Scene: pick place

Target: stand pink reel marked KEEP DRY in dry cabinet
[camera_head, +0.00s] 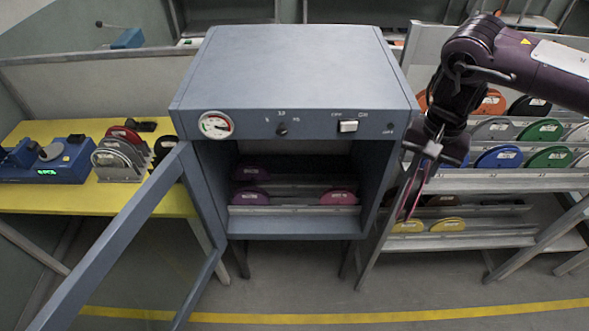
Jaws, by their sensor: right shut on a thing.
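The blue-grey dry cabinet (293,72) stands in the middle with its door (122,240) swung open to the left. Inside, purple reels (249,197) stand at the left and a pink reel (337,198) stands at the lower front right. My right gripper (428,152) is right of the cabinet opening, shut on a thin reel (414,192) that hangs below it. This held reel shows nearly edge-on with a pinkish-red rim; I cannot read a label on it. My left gripper is out of view.
A rack (480,182) with several coloured reels stands right, behind the held reel. A yellow bench (85,197) at the left bears a blue device (62,160) and a reel holder (118,160). The open door bounds the cabinet's left side.

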